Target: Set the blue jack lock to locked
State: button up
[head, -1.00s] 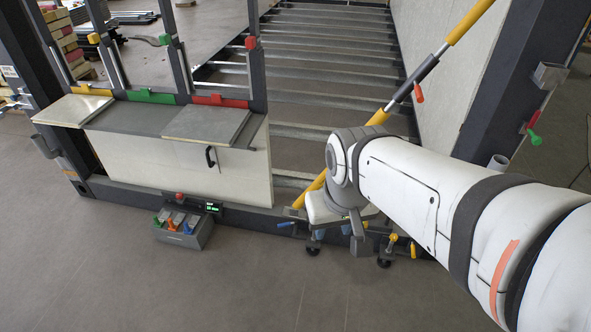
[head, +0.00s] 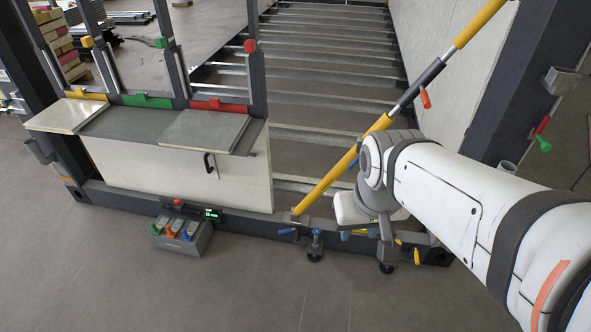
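The jack with blue parts (head: 316,243) stands at the lower beam of the frame, its black foot on the floor. A blue handle (head: 286,231) sticks out to its left, near the foot of the yellow prop. More small blue parts (head: 346,235) show to its right; I cannot tell which one is the lock or how it is set. My gripper (head: 387,252) points down to the right of the blue jack, in front of another jack (head: 386,267) with a black foot. Its fingers are too small and dark to tell open from shut.
A yellow prop (head: 345,164) slants up to the right beside my arm. A yellow handle (head: 417,257) is right of my gripper. A grey box (head: 182,238) with coloured levers stands on the floor at left. The front floor is clear.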

aim_at(297, 228)
jog(key=z, duration=0.05)
jog(key=i, duration=0.85)
jog(key=z, duration=2.1)
jog(key=k, duration=1.05)
jog(key=u, duration=2.25)
jog(key=i, duration=0.4)
jog(key=z, duration=0.2)
